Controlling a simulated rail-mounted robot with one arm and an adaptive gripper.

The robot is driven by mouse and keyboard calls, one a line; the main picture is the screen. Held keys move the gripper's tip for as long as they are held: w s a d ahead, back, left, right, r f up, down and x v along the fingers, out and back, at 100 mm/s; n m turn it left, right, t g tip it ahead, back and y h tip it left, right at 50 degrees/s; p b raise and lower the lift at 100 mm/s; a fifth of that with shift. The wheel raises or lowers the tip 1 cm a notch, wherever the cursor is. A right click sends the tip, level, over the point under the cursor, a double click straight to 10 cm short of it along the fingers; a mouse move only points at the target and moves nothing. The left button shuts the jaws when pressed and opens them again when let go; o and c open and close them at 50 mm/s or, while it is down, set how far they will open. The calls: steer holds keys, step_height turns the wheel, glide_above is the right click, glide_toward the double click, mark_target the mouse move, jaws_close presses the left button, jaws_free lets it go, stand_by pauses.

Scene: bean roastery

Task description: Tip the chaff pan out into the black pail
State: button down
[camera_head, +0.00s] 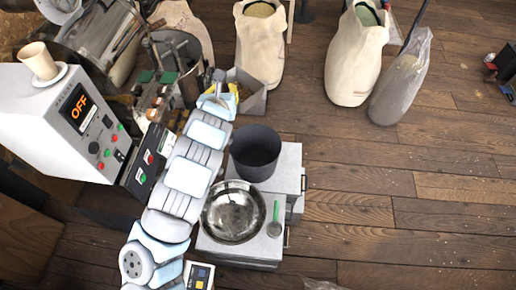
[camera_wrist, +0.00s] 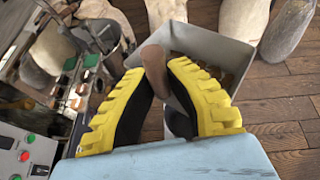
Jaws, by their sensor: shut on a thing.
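The chaff pan is a grey, open metal tray (camera_head: 252,102) beyond the end of my arm in the head view. It fills the upper middle of the wrist view (camera_wrist: 222,46). My gripper (camera_head: 230,88) has yellow and black fingers, shut on the pan's brown handle (camera_wrist: 153,57). The pan looks roughly level; how much chaff it holds is hard to see. The black pail (camera_head: 256,150) stands upright on the light cabinet, nearer than the pan and apart from it. The pail does not show in the wrist view.
The roaster's control box (camera_head: 75,125) is left of my arm. Sacks (camera_head: 260,45) stand behind.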

steer(key=w+a+f+n+g+y+b, duration=0.1)
steer(key=w+a+f+n+y+b, duration=0.4)
steer(key=w+a+f+b, duration=0.5)
steer(key=w+d+f+y+b, duration=0.1)
steer(key=w+d+f+b, duration=0.1)
steer(key=w+f+b, duration=0.4)
steer(key=d+f+b, duration=0.3)
steer(key=d+f, duration=0.3)
steer(key=f, duration=0.3)
steer(key=w+d+f+b, duration=0.1)
steer(key=d+f+b, duration=0.3)
steer(key=f, duration=0.5)
steer(key=w+d+f+b, duration=0.1)
steer(key=d+f+b, duration=0.3)
steer(key=d+f, duration=0.4)
steer(key=shift+f+n, duration=0.4)
steer(key=shift+f, duration=0.1)
